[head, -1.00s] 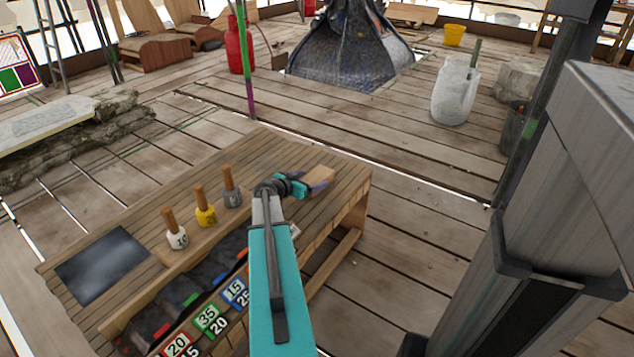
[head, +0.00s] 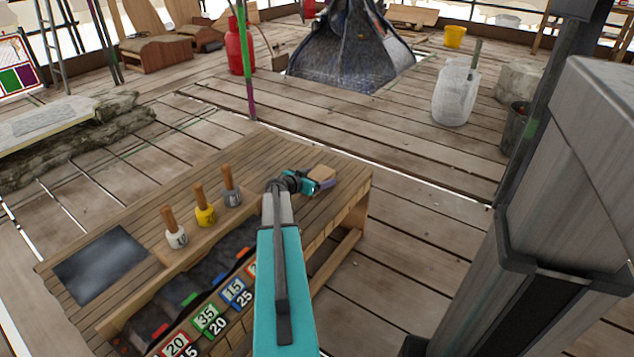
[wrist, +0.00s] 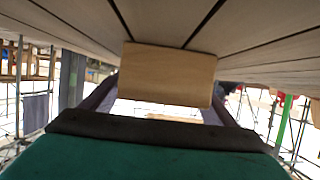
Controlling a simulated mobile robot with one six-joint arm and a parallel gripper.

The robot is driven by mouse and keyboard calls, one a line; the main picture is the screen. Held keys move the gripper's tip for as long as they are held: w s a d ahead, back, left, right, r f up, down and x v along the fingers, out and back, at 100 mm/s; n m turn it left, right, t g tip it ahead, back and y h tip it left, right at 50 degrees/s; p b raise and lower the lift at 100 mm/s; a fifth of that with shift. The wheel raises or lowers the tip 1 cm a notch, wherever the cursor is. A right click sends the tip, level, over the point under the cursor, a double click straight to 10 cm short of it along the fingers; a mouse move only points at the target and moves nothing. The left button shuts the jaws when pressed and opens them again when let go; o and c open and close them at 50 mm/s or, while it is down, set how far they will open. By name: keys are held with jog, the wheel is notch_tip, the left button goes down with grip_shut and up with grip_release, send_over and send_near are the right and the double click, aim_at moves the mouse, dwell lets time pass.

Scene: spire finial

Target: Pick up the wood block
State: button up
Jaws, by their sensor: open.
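The wood block (head: 322,172) is a small light-brown block on the bench top near its far right corner. In the wrist view the wood block (wrist: 168,75) sits ahead of my gripper against the bench planks, which show at the top of the picture. My gripper (head: 318,184) is teal with dark purple fingers and is low over the bench, right beside the block. In the wrist view my open gripper (wrist: 163,97) has one finger on each side of the block. The fingertips are partly hidden, and I cannot tell whether either finger touches it.
The wooden bench (head: 345,190) holds a white-based tool (head: 175,238), a yellow-based one (head: 205,215) and a grey one (head: 231,197). A dark panel (head: 100,265) lies at left, and a trough with numbered tiles (head: 208,318) runs along the front.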

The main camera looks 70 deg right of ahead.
aim_at(318, 176)
dwell(0.3)
jog(key=c, duration=1.3)
jog(key=shift+r, duration=0.1)
jog(key=shift+r, duration=0.45)
jog(key=r, duration=0.1)
jog(key=r+p, duration=0.1)
jog(key=shift+s+a+r, duration=0.1)
jog(key=shift+a+r, duration=0.1)
jog(key=shift+r, duration=0.2)
jog(key=s+a, duration=0.2)
jog(key=a, duration=0.2)
jog(key=s+a+p, duration=0.1)
jog(key=s+a, duration=0.1)
jog(key=a, duration=0.3)
jog(key=s+a+r, duration=0.1)
jog(key=s+a, duration=0.1)
jog(key=a, duration=0.3)
jog(key=shift+a+r, duration=0.1)
jog(key=shift+a, duration=0.05)
